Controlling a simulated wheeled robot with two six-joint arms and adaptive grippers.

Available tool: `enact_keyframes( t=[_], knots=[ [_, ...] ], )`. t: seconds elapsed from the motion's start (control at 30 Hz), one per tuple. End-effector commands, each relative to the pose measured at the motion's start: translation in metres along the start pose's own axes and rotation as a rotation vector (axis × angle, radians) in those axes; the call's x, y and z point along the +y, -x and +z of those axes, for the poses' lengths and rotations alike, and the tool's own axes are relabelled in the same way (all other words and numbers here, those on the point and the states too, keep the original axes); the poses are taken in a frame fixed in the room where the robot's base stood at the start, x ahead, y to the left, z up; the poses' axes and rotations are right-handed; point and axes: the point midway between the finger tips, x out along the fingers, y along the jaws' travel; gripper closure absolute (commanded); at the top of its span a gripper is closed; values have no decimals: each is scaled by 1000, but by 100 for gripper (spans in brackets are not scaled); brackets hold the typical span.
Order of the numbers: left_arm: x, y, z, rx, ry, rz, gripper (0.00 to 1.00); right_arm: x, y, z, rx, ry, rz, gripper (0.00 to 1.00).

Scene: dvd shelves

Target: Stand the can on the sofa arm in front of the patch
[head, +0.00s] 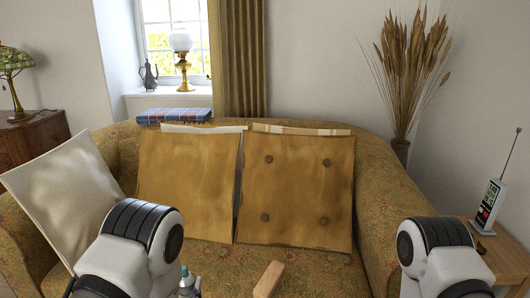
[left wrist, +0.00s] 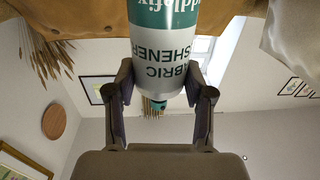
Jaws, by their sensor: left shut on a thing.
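The can, a white and green fabric freshener with a teal cap (head: 185,271), shows in part at the bottom of the head view. The left wrist view, which is upside down, shows its printed body (left wrist: 165,50) between the fingers. My left gripper (left wrist: 160,88) is shut on the can and holds it roughly upright in front of the sofa. In the head view my left arm hides most of that gripper. The sofa's right arm (head: 378,205) is partly behind my right arm; its left arm (head: 18,238) is at the left edge. I cannot make out a patch. My right gripper is out of view.
Two mustard cushions (head: 190,185) (head: 295,190) and a pale cushion (head: 62,195) lean on the sofa. A light wooden piece (head: 268,279) sticks up at bottom centre. A side table (head: 510,247) with a radio handset (head: 487,207) stands right. Folded tartan cloth (head: 174,116) lies behind.

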Motion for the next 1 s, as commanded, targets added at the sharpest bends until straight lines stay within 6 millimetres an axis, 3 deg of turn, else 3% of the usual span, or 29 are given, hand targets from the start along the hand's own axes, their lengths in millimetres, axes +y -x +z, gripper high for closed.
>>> enact_keyframes(
  t=[0.03, 0.3, 0.4, 0.5, 0.67, 1.0],
  knots=[
    [0, 2, -35, 1, 0, 0, 91, 0, 33, 0, 0, 0, 0, 60],
    [0, 17, -154, -1, 0, 1, 91, -1, 145, 0, 1, 0, 0, 60],
    [0, 23, -193, 0, -1, 1, 91, -1, 182, 0, 1, 0, 0, 60],
    [0, 27, -221, 0, -2, 0, 91, -2, 207, 0, 1, 0, 0, 60],
    [0, 31, -237, 0, -1, 0, 91, -2, 221, 0, 0, 0, 0, 60],
    [0, 31, -234, 1, -1, 0, 91, -2, 218, 0, 0, 0, 0, 60]
  ],
)
